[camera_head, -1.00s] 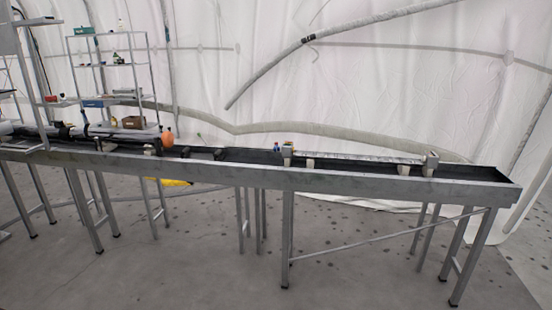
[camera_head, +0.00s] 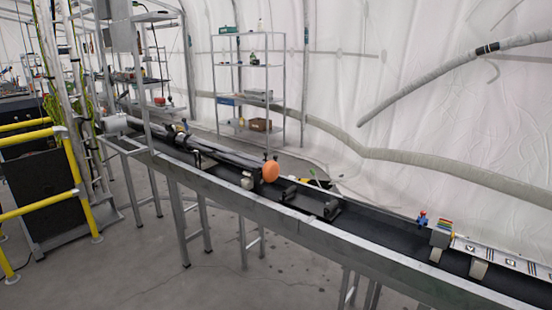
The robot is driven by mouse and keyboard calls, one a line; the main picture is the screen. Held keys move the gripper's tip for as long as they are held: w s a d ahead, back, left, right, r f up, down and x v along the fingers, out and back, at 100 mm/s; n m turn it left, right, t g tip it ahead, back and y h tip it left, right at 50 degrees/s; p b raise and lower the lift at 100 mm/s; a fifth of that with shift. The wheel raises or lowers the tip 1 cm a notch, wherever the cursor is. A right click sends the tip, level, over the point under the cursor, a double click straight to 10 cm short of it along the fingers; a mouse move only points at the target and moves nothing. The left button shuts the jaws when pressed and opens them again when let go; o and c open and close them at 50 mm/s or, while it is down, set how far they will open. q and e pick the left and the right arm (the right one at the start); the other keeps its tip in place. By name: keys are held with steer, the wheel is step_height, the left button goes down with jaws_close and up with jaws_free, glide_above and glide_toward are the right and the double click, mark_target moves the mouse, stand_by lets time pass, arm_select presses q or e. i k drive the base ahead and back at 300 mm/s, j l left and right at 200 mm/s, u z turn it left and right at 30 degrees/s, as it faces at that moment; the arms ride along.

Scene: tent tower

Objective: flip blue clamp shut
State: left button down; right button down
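A small blue part with a red bit (camera_head: 422,219) stands upright on the long trough bench at the right; it may be the blue clamp, but it is too small to tell its state. It stands just left of a grey block with coloured stripes (camera_head: 442,233). Neither of my grippers shows in the head view.
A long metal trough bench (camera_head: 290,213) runs from back left to front right. A dark tube with an orange ball end (camera_head: 270,171) lies in it. Metal shelves (camera_head: 247,90) stand behind. Yellow railings (camera_head: 77,180) are at left. The floor in front is clear.

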mark_target(184, 120)
steer(key=i+u, duration=0.4)
steer(key=i, duration=0.15)
steer(key=i+l+u, duration=0.2)
steer(key=i+u, duration=0.25)
steer(key=i, duration=0.1)
